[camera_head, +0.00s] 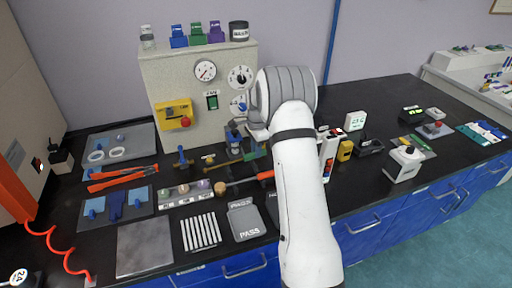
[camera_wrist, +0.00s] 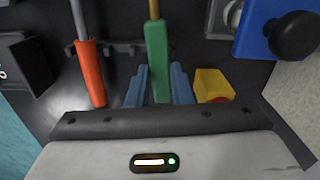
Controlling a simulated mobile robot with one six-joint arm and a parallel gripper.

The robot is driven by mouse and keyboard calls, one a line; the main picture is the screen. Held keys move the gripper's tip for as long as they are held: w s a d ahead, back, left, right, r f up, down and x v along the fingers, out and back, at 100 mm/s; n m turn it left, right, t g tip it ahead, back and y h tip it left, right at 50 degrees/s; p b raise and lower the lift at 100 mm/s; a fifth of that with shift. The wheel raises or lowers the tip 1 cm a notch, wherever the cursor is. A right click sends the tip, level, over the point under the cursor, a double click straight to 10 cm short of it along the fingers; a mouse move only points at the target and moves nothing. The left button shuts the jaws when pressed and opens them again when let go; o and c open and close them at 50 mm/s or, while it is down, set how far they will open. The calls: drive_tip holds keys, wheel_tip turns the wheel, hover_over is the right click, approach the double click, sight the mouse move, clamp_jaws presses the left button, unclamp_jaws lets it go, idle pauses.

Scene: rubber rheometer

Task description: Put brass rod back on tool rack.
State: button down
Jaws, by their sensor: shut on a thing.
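The brass rod has a green handle (camera_wrist: 157,62), and its brass shaft (camera_wrist: 154,9) runs off the top of the wrist view. My gripper (camera_wrist: 159,84) is shut on the green handle, with one blue finger on each side. In the head view, the brass shaft (camera_head: 222,165) shows left of my wrist, and my arm hides much of the gripper. A dark notched bar (camera_wrist: 122,48), which looks like the tool rack, lies behind the handle in the wrist view. I cannot tell whether the rod touches it.
An orange-handled tool (camera_wrist: 91,76) with a grey shaft is close left of my gripper. A yellow block (camera_wrist: 212,85) is close right. The rheometer cabinet (camera_head: 178,75) stands behind. A grey PASS tray (camera_head: 246,222) and a striped pad (camera_head: 201,232) lie in front.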

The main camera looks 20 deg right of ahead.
drive_tip(key=shift+f, duration=0.5)
drive_tip(key=shift+c, duration=1)
unclamp_jaws()
drive_tip(key=shift+d+r+b, duration=0.1)
drive_tip(key=shift+r+b, duration=0.35)
drive_tip(key=shift+r, duration=3.45)
